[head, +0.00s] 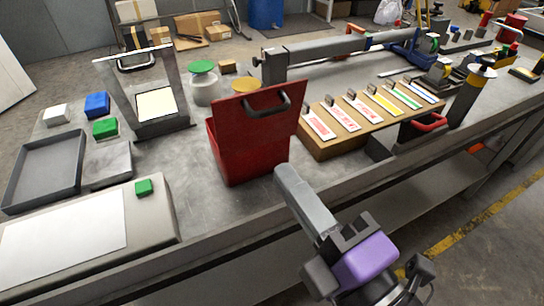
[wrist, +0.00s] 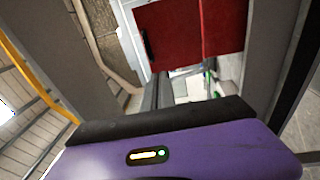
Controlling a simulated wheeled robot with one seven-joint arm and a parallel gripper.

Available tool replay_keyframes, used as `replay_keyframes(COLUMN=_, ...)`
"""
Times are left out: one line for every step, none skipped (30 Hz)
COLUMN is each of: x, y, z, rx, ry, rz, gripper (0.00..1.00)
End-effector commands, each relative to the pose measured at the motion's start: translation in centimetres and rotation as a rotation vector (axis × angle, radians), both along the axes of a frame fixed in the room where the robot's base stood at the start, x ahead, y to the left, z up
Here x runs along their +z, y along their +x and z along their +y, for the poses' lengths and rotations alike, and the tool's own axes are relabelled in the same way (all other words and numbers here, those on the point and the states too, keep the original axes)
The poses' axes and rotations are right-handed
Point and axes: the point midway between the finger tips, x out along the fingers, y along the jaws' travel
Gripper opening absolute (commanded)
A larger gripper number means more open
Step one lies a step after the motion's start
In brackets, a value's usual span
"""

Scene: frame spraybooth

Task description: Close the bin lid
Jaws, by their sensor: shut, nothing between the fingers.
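The red bin (head: 232,164) stands on the workbench in the middle of the head view. Its red lid (head: 238,118) is raised, standing steeply above the bin, with a dark handle (head: 268,104) near its top edge. My gripper (head: 284,174) is shut and empty, its grey end close to the bin's lower right corner; I cannot tell whether it touches. In the wrist view, the red lid (wrist: 180,35) fills the top middle beyond my purple hand. The bin's inside is hidden.
A wooden rack (head: 345,143) with several coloured tags stands right of the bin. A white jar (head: 205,88) with a green cap is behind it. A metal stand (head: 160,125), a grey tray (head: 45,172) and small blocks are left. Bare bench lies left of the bin.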

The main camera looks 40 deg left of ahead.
Motion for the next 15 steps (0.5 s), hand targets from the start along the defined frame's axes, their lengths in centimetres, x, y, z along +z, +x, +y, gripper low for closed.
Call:
replay_keyframes(x=-1.9, y=-0.1, z=-1.3, rx=-0.026, ry=0.042, rz=-0.01, gripper=0.0)
replay_keyframes(x=-2.0, y=-0.1, z=-2.0, rx=-0.04, ry=0.066, rz=-0.02, gripper=0.0)
replay_keyframes(x=-2.1, y=-0.1, z=-2.8, rx=-0.057, ry=0.093, rz=-0.032, gripper=0.0)
replay_keyframes(x=-2.2, y=-0.1, z=-3.4, rx=-0.069, ry=0.109, rz=-0.039, gripper=0.0)
replay_keyframes(x=-2.3, y=-0.1, z=-3.9, rx=-0.082, ry=0.126, rz=-0.045, gripper=0.0)
replay_keyframes(x=-2.3, y=-0.1, z=-4.4, rx=-0.094, ry=0.141, rz=-0.053, gripper=0.0)
replay_keyframes(x=-2.3, y=-0.1, z=-4.8, rx=-0.101, ry=0.151, rz=-0.056, gripper=0.0)
replay_keyframes(x=-2.2, y=-0.1, z=-5.0, rx=-0.108, ry=0.159, rz=-0.06, gripper=0.0)
replay_keyframes(x=-2.2, y=0.0, z=-5.3, rx=-0.114, ry=0.165, rz=-0.064, gripper=0.0)
replay_keyframes(x=-2.1, y=0.0, z=-5.4, rx=-0.118, ry=0.169, rz=-0.066, gripper=0.0)
replay_keyframes(x=-1.9, y=0.0, z=-5.4, rx=-0.12, ry=0.172, rz=-0.068, gripper=0.0)
replay_keyframes(x=-1.7, y=0.1, z=-5.3, rx=-0.121, ry=0.174, rz=-0.068, gripper=0.0)
replay_keyframes(x=-1.6, y=0.2, z=-5.1, rx=-0.12, ry=0.174, rz=-0.068, gripper=0.0)
replay_keyframes(x=-1.4, y=0.3, z=-4.8, rx=-0.119, ry=0.174, rz=-0.069, gripper=0.0)
replay_keyframes(x=-1.2, y=0.4, z=-4.4, rx=-0.118, ry=0.174, rz=-0.067, gripper=0.0)
